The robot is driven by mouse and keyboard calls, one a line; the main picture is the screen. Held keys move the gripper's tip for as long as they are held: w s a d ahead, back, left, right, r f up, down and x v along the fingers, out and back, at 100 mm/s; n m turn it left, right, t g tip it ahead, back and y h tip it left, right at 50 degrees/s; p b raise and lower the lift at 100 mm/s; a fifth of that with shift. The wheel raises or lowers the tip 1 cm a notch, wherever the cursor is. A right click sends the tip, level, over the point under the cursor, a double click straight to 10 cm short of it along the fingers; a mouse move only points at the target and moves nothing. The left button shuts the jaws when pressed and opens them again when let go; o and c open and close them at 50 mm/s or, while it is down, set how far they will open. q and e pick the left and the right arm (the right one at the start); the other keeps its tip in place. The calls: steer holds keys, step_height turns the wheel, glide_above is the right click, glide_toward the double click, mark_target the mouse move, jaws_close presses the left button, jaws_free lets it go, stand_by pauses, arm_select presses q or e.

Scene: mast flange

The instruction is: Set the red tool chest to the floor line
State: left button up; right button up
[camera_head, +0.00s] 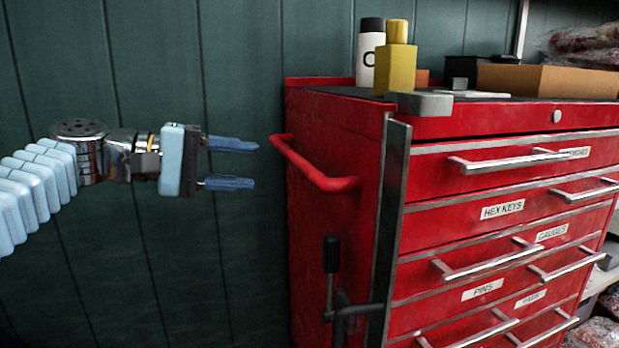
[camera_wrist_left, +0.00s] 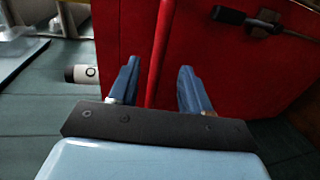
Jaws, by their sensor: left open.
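The red tool chest (camera_head: 340,215) stands at the right in the head view, with several labelled drawers facing right. A red side handle bar (camera_head: 318,172) sticks out from its left side. My left gripper (camera_head: 238,163) is open and empty, left of the bar and apart from it. In the left wrist view the bar (camera_wrist_left: 158,55) runs between the two open fingers (camera_wrist_left: 158,85), in line with them. A lever with a black grip (camera_head: 331,255) is low on the chest's side; it also shows in the left wrist view (camera_wrist_left: 232,15). My right gripper is not in view.
A white-and-black bottle (camera_head: 366,55) and a yellow bottle (camera_head: 396,65) stand on the chest top near its left edge. A cardboard box (camera_head: 545,80) is farther right. A dark green panelled wall (camera_head: 240,60) is behind. Space around my left gripper is clear.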

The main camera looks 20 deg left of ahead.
mark_target(303, 172)
arm_select(q)
steer(key=x, duration=1.1)
steer(key=shift+w+d+f, duration=0.1)
steer(key=shift+w+d, duration=0.15)
steer(key=shift+d, duration=0.05)
jaws_close()
